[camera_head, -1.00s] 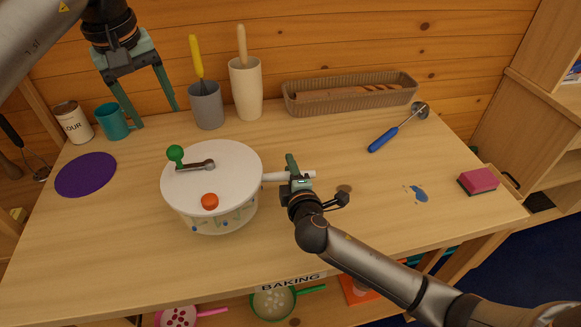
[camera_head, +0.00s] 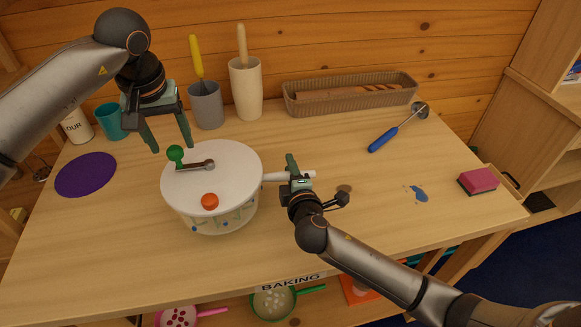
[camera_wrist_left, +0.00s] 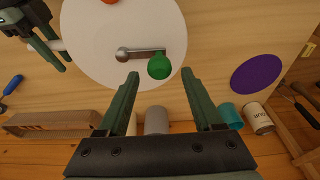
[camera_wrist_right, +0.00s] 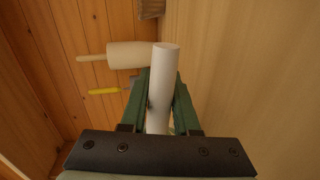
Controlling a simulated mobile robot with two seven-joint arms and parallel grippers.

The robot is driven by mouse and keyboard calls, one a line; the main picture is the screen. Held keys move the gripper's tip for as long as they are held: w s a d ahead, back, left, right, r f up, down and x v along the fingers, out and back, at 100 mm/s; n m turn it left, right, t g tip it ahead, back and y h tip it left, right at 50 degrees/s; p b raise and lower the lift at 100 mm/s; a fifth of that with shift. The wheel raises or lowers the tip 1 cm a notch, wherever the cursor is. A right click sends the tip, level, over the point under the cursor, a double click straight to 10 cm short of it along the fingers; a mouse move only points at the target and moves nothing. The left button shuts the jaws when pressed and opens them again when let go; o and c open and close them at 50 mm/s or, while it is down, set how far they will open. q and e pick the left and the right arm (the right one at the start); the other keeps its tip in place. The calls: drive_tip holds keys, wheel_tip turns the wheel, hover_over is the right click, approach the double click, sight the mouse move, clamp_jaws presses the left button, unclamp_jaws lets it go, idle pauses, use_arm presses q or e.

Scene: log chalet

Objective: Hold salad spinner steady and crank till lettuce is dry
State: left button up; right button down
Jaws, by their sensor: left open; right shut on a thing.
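The white salad spinner (camera_head: 232,176) stands on the table, left of centre, with an orange knob (camera_head: 209,201) on its lid. Its crank (camera_head: 196,165) ends in a green knob (camera_head: 175,154) on the lid's left side. Its white side handle (camera_head: 276,176) sticks out to the right. My right gripper (camera_head: 297,172) is shut on that handle, which also shows between the fingers in the right wrist view (camera_wrist_right: 162,85). My left gripper (camera_head: 172,148) is open and empty, above and just behind the green knob. In the left wrist view the green knob (camera_wrist_left: 159,66) lies beyond the open fingertips. Lettuce is not visible.
A grey pot (camera_head: 206,107), a cream pot (camera_head: 245,88), a teal mug (camera_head: 111,122) and a flour tin (camera_head: 77,127) stand behind. A purple mat (camera_head: 86,175) lies left. A brown basket (camera_head: 350,92), blue-handled tool (camera_head: 397,128) and pink sponge (camera_head: 478,180) are right. The front left table is clear.

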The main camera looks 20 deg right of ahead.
use_arm(q)
drive_tip(key=shift+f, duration=1.2)
drive_tip(key=c, duration=1)
drive_tip(key=shift+o, duration=0.2)
